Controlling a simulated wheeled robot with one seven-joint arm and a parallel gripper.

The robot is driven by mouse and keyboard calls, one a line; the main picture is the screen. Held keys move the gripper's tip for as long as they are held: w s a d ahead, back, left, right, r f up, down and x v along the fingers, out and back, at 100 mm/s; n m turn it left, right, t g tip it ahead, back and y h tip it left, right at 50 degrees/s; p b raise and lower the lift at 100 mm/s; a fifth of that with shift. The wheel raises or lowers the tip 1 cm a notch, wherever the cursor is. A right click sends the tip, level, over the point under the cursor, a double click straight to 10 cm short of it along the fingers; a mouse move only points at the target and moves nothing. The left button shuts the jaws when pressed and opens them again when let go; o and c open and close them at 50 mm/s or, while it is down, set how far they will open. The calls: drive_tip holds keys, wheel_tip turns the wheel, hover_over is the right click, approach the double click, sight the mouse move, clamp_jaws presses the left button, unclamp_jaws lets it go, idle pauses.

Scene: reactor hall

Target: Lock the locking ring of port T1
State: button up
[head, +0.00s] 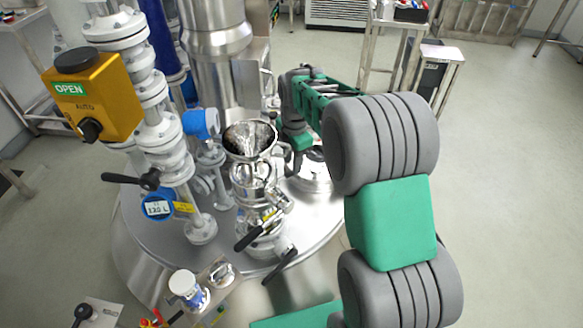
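A steel reactor lid (225,248) carries several fittings. A steel funnel (250,139) stands upright on a clamped, valved fitting (258,205) with black handles. A shiny round fitting (313,182) is partly hidden behind my arm at the lid's right side. No T1 label is readable, and I cannot tell which fitting is port T1 or make out its locking ring. My arm reaches in from the right, and its far end points down near that round fitting. My gripper (298,165) is small and mostly hidden there; its fingers and any contact are not clear.
White flanged piping with a yellow actuator box (93,95) marked OPEN stands at the left. A blue gauge (158,205) and a thick steel column (222,50) are near the lid. A small jar (187,288) stands in front. Floor at the right is clear.

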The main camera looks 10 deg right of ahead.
sight(288, 175)
wheel_tip(288, 175, down, 4)
drive_tip(key=shift+w+r, duration=0.15)
clamp_jaws()
idle(0.3)
idle(1.1)
